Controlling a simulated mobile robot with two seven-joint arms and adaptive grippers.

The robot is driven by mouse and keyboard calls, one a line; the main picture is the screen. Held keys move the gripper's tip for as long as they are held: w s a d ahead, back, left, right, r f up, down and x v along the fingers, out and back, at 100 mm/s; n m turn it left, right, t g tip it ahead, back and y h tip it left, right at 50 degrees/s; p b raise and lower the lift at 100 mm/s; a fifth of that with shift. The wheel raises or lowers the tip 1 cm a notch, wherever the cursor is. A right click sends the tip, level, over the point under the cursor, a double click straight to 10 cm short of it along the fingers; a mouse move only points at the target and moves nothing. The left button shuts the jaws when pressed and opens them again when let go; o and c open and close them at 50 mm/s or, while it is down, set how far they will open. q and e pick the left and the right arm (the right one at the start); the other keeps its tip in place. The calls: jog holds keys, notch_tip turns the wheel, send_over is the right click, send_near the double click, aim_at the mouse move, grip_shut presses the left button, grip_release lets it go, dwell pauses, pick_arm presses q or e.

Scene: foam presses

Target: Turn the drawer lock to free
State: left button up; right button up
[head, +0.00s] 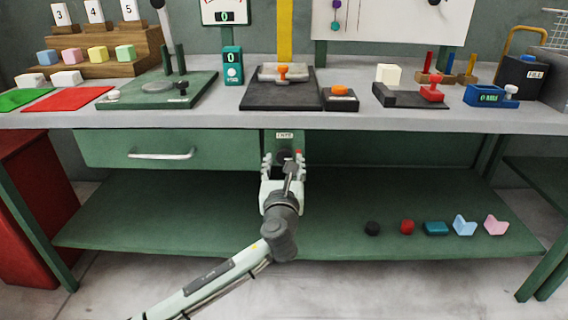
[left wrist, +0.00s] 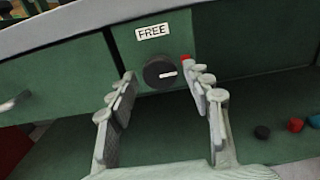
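The drawer lock is a round black knob (left wrist: 159,72) with a white pointer line, on a green panel under the bench. In the left wrist view the pointer faces right, away from the FREE label (left wrist: 153,31) above the knob. A red mark (left wrist: 186,58) sits to the knob's upper right. My left gripper (left wrist: 161,84) is open, its fingers to either side of the knob with visible gaps. In the head view the left gripper (head: 284,161) covers much of the knob. The drawer (head: 110,149) with its metal handle (head: 161,154) is left of the lock and looks shut. My right gripper is not in view.
The bench top (head: 225,117) overhangs just above the lock. A green lower shelf (head: 160,215) lies below, with a black piece (head: 372,228), a red piece (head: 407,227) and several others at right. The space right of the lock panel is open.

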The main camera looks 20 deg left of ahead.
pick_arm(q)
jog(key=c, duration=0.9)
